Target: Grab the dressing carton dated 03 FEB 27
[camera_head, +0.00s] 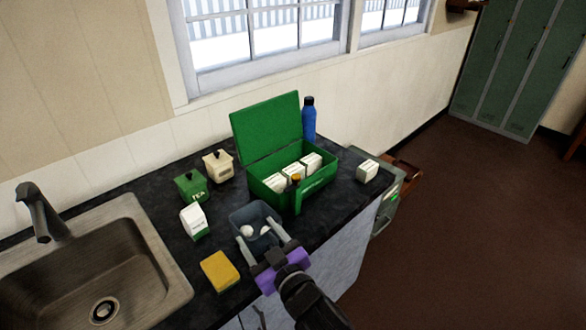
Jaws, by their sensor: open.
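Several small white cartons stand inside an open green box (256,188) on the dark counter: a left one (274,184), a middle one (293,171) and a right one (311,162). Another white carton (368,171) lies on the counter to the right of the box. The dates on the cartons are too small to read, so I cannot tell which is dated 03 FEB 27. My gripper (262,237) is open and empty of any carton, in front of the box and over a grey-blue container (240,218). Its fingers are apart.
White round items lie in the grey-blue container. The green lid (267,128) stands raised; a blue bottle (309,119) is behind. A green tin (191,187), cream tin (218,167), milk carton (194,221), yellow sponge (220,271) and sink (90,265) lie left.

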